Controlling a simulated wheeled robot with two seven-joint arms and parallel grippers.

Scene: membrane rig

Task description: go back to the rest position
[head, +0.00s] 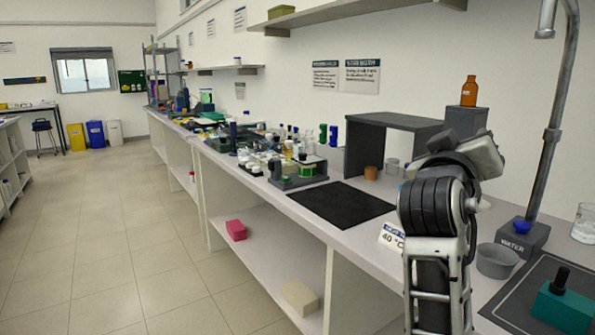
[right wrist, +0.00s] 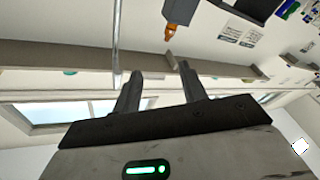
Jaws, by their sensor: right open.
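My right arm stands folded up at the right of the head view, in front of the bench. My right gripper (right wrist: 160,72) shows in the right wrist view with its two fingers apart and nothing between them. That view is upside down, with the wall, shelf and a window behind the fingers. In the head view the fingertips of this hand cannot be made out. My left gripper and arm are not in view.
The long bench holds a black mat (head: 342,204), a grey stand (head: 393,123), a brown bottle (head: 469,92) on a grey block, a water tap base (head: 523,236), a grey bowl (head: 497,261) and a teal device (head: 562,306). The floor (head: 150,240) at left is clear.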

